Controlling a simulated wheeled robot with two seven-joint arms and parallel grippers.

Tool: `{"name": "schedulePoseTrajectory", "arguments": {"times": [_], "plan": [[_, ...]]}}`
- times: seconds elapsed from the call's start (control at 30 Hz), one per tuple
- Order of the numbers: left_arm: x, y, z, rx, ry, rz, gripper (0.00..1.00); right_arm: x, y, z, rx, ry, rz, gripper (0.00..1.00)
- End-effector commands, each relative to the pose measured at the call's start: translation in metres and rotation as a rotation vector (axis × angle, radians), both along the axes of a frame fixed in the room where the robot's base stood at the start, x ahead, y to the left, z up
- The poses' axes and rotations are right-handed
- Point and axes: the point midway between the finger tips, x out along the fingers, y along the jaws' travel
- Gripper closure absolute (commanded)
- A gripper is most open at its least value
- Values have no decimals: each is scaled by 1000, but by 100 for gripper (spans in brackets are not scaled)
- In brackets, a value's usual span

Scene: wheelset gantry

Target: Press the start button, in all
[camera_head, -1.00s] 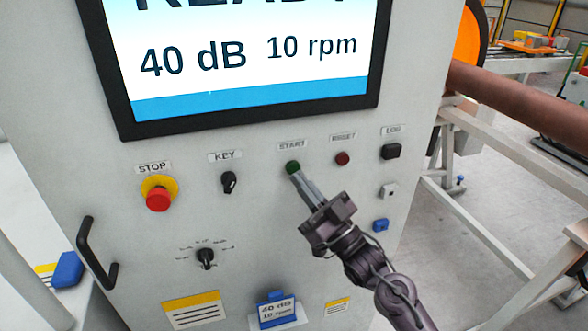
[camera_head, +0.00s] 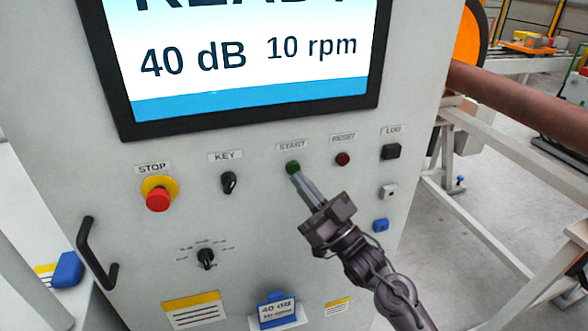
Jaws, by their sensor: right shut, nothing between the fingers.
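The green start button (camera_head: 292,166) sits on the grey cabinet front under the label START. My right gripper (camera_head: 298,179) is shut and empty, with its fingertips at the lower edge of the button. I cannot tell whether the tips touch it or stop just short. The screen (camera_head: 240,55) above shows READY, cut off at the top, with 40 dB and 10 rpm. My left gripper is not in view.
Left of the button are the red stop button (camera_head: 158,198) and the key switch (camera_head: 229,183). Right of it are the dark red reset button (camera_head: 342,159) and black log button (camera_head: 391,152). A rotary knob (camera_head: 206,258) and a black handle (camera_head: 96,254) are lower left.

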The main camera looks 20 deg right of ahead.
Motion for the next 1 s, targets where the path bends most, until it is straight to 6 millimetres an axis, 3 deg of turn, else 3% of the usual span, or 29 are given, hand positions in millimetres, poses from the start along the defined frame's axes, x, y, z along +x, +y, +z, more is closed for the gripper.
{"name": "schedulePoseTrajectory", "arguments": {"times": [1.0], "plan": [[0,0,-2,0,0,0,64,9,0,0,0,0,0,100]]}}
